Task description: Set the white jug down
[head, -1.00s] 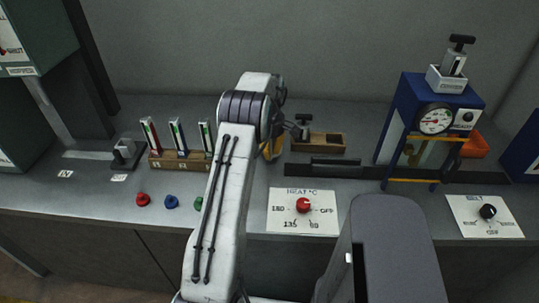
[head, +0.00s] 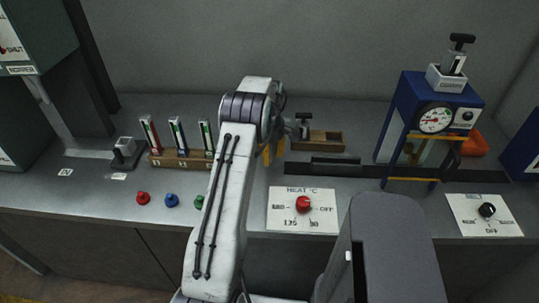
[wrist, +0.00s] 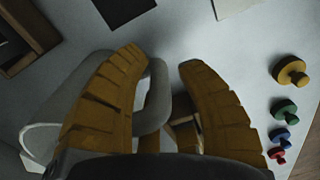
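In the wrist view my gripper (wrist: 162,62) has its two yellow fingers spread apart. The pale jug handle (wrist: 156,95) stands between them, close to the left finger, with a gap to the right finger. The white jug (wrist: 40,138) shows partly behind and left of the left finger, over the grey worktop; its base contact is hidden. In the head view my gripper (head: 273,153) is low over the worktop behind my arm, its fingers partly seen. The jug is hidden there by my arm.
A wooden tray (head: 328,148) lies just right of my gripper. A wooden rack (head: 180,162) with several coloured strips stands left. Red, blue and green knobs (head: 171,201) sit in front. The heat dial panel (head: 285,222) is front right, and a blue press (head: 402,100) stands farther right.

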